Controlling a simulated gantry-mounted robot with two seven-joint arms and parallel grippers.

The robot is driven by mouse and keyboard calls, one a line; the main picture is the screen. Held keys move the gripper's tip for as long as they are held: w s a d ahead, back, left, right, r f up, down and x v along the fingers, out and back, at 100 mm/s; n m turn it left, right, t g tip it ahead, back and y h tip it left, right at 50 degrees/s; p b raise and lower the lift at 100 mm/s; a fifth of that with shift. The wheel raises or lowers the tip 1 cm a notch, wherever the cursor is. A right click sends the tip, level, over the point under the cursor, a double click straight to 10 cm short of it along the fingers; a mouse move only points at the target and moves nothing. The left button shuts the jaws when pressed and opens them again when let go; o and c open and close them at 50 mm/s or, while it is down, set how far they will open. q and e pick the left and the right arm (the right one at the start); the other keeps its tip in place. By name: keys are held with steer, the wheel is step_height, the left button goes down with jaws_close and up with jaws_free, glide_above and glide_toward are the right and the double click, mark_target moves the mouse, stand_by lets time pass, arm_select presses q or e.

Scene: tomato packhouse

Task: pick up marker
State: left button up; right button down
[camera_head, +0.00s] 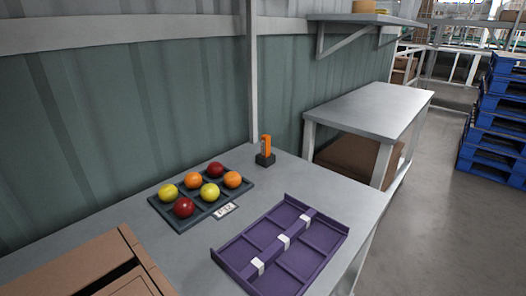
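An orange marker (267,145) stands upright in a small dark holder (265,160) near the back corner of the grey table, close to the wall. Neither of my grippers shows in the head view, so nothing is seen touching the marker. The lower part of the marker is hidden by the holder.
A dark tray (177,224) holds several red, yellow and orange tomatoes, with a small label (225,210) beside it. A purple divided tray (294,241) lies at the front right of the table. A cardboard box (90,262) is at the front left. Bare tabletop (325,192) surrounds the holder.

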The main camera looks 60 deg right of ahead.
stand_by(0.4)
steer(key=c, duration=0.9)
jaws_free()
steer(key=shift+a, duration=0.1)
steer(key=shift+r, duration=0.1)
